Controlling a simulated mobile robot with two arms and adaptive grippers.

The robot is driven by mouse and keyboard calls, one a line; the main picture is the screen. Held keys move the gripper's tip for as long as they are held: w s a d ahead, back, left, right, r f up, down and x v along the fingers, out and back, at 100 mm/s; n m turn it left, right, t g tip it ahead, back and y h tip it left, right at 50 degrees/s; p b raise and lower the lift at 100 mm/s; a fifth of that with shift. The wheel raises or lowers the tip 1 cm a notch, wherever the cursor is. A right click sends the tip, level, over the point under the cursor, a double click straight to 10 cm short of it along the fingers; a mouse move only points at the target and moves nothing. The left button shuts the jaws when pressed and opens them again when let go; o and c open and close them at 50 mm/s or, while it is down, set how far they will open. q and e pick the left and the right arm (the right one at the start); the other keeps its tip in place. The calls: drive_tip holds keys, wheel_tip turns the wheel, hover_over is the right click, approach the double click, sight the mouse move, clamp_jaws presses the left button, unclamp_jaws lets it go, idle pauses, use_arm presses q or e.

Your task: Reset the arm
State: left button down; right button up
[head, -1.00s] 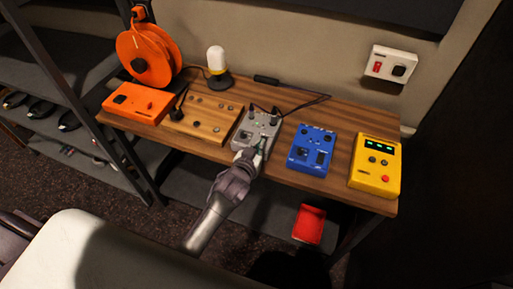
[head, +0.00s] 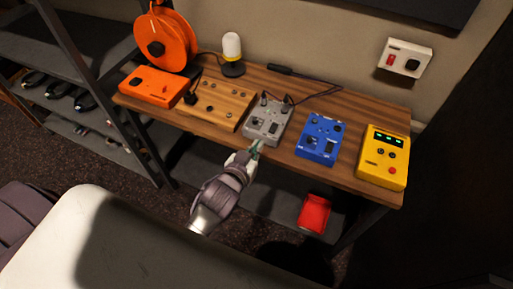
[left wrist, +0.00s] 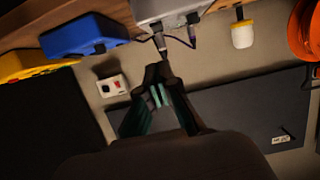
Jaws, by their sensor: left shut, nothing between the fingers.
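My left gripper (head: 256,150) is in front of the desk's front edge, just short of the grey box (head: 268,122) with knobs and plugged cables. Its fingers are shut and empty. In the left wrist view, the shut fingertips (left wrist: 158,72) point toward the underside of the grey box (left wrist: 170,10), with a dark cable plug behind them; whether they touch anything there I cannot tell. My right gripper is in neither view.
On the wooden desk (head: 350,180) stand an orange box (head: 150,88), a wooden board (head: 218,103), a lamp (head: 232,50), a blue box (head: 320,138) and a yellow box (head: 384,155). A red container (head: 314,213) is below. Space in front of the desk is open.

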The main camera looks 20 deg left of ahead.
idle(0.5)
use_arm(q)
drive_tip(key=s+f+m+g+b, duration=0.1)
drive_tip(key=s+f+g, duration=0.35)
drive_tip(key=f, duration=1.05)
drive_tip(key=s+f+g+b, duration=0.2)
drive_tip(key=s+f, duration=0.5)
drive_tip(key=f, duration=0.9)
drive_tip(key=s+a+f+g+b, duration=0.1)
drive_tip(key=s+a+f+g, duration=0.1)
drive_tip(key=s+f, duration=0.8)
drive_tip(key=s+a+f+m+g+b, duration=0.1)
drive_tip(key=s+a+f+g, duration=0.2)
drive_tip(key=s+f, duration=0.7)
drive_tip(key=s+g, duration=0.2)
drive_tip(key=s, duration=0.6)
drive_tip(key=shift+s+a+f+y, duration=0.15)
drive_tip(key=shift+s+a+y, duration=0.15)
drive_tip(key=shift+s+a, duration=0.1)
